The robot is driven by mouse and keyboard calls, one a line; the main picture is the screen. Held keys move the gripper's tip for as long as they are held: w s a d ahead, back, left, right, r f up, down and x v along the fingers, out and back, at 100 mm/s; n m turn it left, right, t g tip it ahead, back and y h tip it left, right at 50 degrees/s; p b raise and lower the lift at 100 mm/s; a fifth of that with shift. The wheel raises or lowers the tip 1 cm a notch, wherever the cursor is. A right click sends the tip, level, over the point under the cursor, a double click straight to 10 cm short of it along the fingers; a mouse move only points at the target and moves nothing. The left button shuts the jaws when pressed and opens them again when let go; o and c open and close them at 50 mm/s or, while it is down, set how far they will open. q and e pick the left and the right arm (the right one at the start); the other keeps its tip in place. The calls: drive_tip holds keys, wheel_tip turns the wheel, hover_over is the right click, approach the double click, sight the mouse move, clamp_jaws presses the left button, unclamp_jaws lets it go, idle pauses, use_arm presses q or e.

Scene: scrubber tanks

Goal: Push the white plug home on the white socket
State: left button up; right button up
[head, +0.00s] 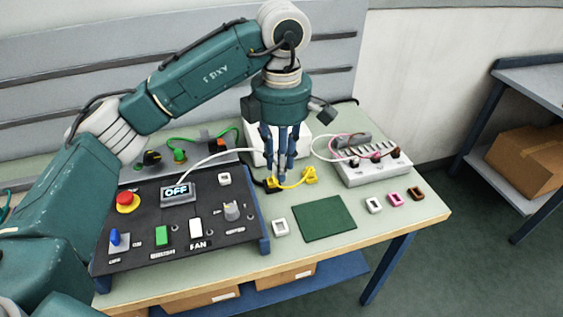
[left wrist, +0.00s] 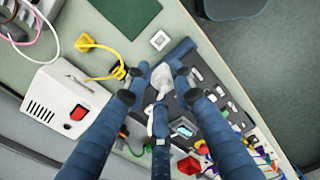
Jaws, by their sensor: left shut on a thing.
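My left gripper (head: 280,178) points down over the table, just right of the dark control panel. It is shut. In the left wrist view a pale piece (left wrist: 162,79), probably the white plug, shows between its fingertips, partly hidden by them. A white cable (head: 217,158) runs from the panel's OFF display toward the fingers. I cannot tell for certain which white part is the socket: a square white piece (head: 224,179) sits at the panel's back right, and a white frame (head: 280,228) lies on the table. No seating of the plug is visible. My right gripper is not in view.
A yellow plug (head: 310,175) lies with its cable close to the fingers. A white box (left wrist: 67,107) with a red switch stands behind. The green mat (head: 324,219) is bare. A socket block (head: 375,174) with leads and several coloured frames occupies the right side.

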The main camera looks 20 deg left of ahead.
use_arm(q)
drive_tip(key=w+a, duration=0.3)
drive_tip(key=a, duration=0.6)
drive_tip(key=w+a+f, duration=0.1)
drive_tip(key=w+a, duration=0.2)
drive_tip(key=a, duration=0.5)
drive_tip(key=shift+a+f, duration=0.3)
drive_tip(key=shift+a, duration=0.05)
drive_tip(key=shift+s, duration=0.1)
drive_tip(key=shift+f+b, duration=2.25)
drive_tip(key=shift+f, duration=2.3)
